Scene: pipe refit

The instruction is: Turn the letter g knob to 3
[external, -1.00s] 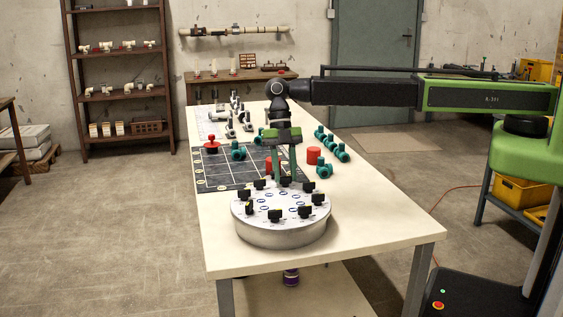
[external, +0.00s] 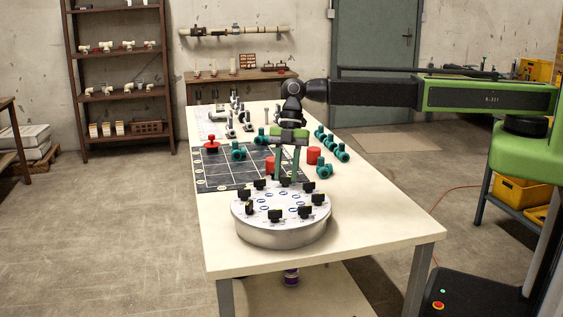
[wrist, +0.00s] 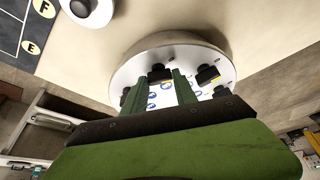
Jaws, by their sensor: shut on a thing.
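The round silver-grey knob base (external: 283,234) stands on the near end of the table, with a ring of black knobs on its white top. My gripper (external: 288,180) points down at the far side of this ring. Its two green fingers are shut on a black knob (wrist: 160,73), which shows between the fingertips in the wrist view. I cannot read that knob's letter or which number it points to. Another black knob (wrist: 207,75) sits beside the right finger in the wrist view. The fingers and palm hide part of the dial there.
Neighbouring black knobs (external: 260,184) stand close on either side of the fingers. A dark grid mat (external: 215,180), red cylinders (external: 313,155) and teal pipe fittings (external: 323,172) lie behind the base. The table's right front is clear.

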